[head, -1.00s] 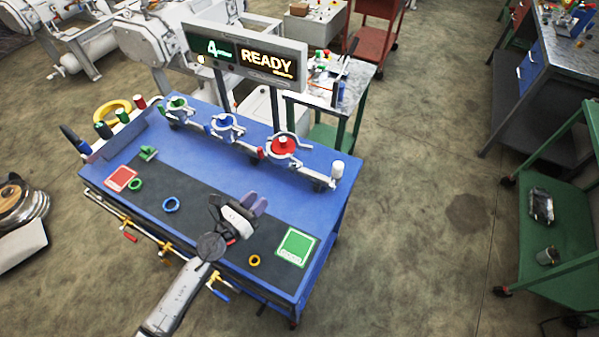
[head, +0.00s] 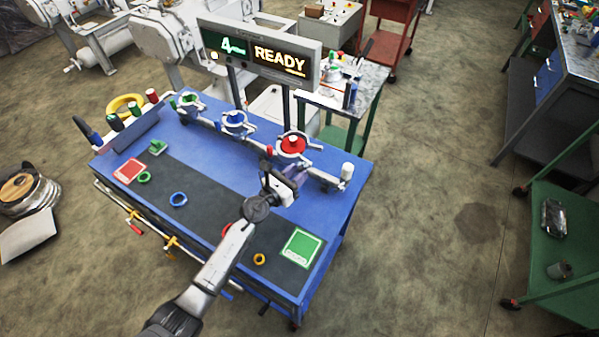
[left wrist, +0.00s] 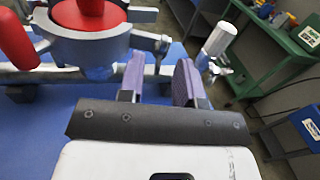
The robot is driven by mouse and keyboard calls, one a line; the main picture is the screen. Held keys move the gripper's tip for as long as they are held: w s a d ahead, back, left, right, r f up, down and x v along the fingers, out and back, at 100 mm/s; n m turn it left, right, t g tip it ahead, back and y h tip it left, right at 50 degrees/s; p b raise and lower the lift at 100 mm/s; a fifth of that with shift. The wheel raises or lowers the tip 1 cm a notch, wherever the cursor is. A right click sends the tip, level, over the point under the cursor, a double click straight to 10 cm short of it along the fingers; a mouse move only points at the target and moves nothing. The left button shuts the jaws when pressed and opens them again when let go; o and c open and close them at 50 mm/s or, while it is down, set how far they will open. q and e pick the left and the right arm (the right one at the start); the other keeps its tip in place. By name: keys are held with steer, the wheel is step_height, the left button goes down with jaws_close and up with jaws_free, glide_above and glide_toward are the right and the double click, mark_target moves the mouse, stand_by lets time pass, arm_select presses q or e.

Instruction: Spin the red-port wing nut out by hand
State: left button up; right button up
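A small metal lug lies at the ring's right side, just beyond my fingers; I cannot clearly make out the wing nut. My left gripper (head: 283,184) is in front of the red port, over the bench. In the left wrist view its two purple fingers (left wrist: 159,82) are apart with nothing between them. My right gripper is not in view.
A blue port (head: 234,120) and a green port (head: 188,101) stand farther left on the manifold. A white cylinder (head: 347,171) stands at its right end. A red pad (head: 129,171), a green pad (head: 301,247) and several rings lie on the bench. A READY display (head: 279,62) rises behind.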

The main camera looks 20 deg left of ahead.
arm_select(q)
steer(key=shift+w+d, duration=0.25)
steer(key=shift+w, duration=0.4)
steer(key=shift+c, duration=0.4)
jaws_close()
